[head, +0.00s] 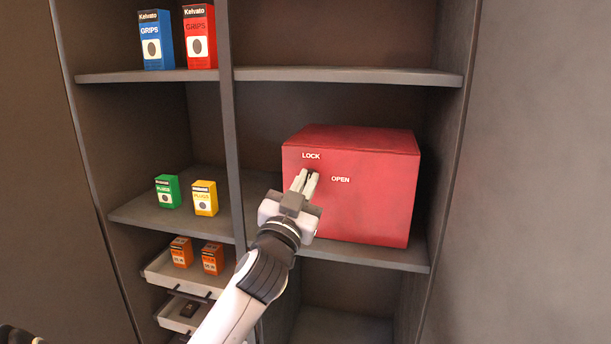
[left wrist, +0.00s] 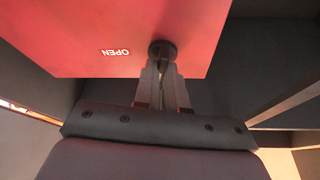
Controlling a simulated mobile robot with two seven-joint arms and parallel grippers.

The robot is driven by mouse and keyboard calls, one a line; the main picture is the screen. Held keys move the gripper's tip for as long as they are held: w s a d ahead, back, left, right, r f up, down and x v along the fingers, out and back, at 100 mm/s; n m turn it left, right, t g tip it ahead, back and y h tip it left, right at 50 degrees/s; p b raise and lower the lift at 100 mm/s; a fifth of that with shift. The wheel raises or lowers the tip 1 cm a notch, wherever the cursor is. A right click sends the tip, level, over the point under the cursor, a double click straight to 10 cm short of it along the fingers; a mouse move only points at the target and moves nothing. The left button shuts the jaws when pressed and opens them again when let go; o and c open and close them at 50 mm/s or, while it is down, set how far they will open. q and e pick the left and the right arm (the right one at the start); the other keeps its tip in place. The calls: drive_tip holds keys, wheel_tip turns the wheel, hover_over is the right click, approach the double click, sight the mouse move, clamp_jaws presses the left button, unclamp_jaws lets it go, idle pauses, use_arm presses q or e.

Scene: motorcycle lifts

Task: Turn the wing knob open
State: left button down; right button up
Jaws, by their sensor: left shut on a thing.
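A red box (head: 372,205) stands on the middle right shelf, with the white words LOCK (head: 311,156) and OPEN (head: 341,180) on its front. My left gripper (head: 304,180) is at the box front, just below LOCK and left of OPEN. In the left wrist view, a dark round wing knob (left wrist: 162,48) sticks out from the red face, and my left fingers (left wrist: 163,75) are closed on its wing. The fingers hide the knob in the head view, and its exact angle is hard to tell.
Shelf walls and an upright divider (head: 231,130) surround the box. Blue (head: 155,40) and red (head: 200,37) cartons stand upper left, green (head: 167,191) and yellow (head: 204,198) ones below. Small orange cartons sit in a tray (head: 160,272). The shelf above the box is empty.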

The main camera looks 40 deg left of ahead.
use_arm(q)
drive_tip(key=m+h+p, duration=0.2)
drive_tip(key=m, duration=0.1)
drive_tip(key=m+p, duration=0.1)
drive_tip(key=m, duration=0.1)
drive_tip(key=shift+r+h+p, duration=0.25)
drive_tip(key=shift+h+p, duration=0.05)
drive_tip(key=shift+h, duration=0.1)
drive_tip(key=m+g+h, duration=0.1)
drive_tip(key=m, duration=0.3)
drive_tip(key=m+h+p, duration=0.1)
drive_tip(key=m, duration=0.3)
drive_tip(key=m+g+h+p, duration=0.1)
drive_tip(key=m+h, duration=0.1)
drive_tip(key=m, duration=0.2)
drive_tip(key=shift+f+m+g, duration=0.3)
drive_tip(key=shift+m, duration=0.1)
drive_tip(key=c, duration=1.2)
unclamp_jaws()
drive_tip(key=shift+s, duration=0.1)
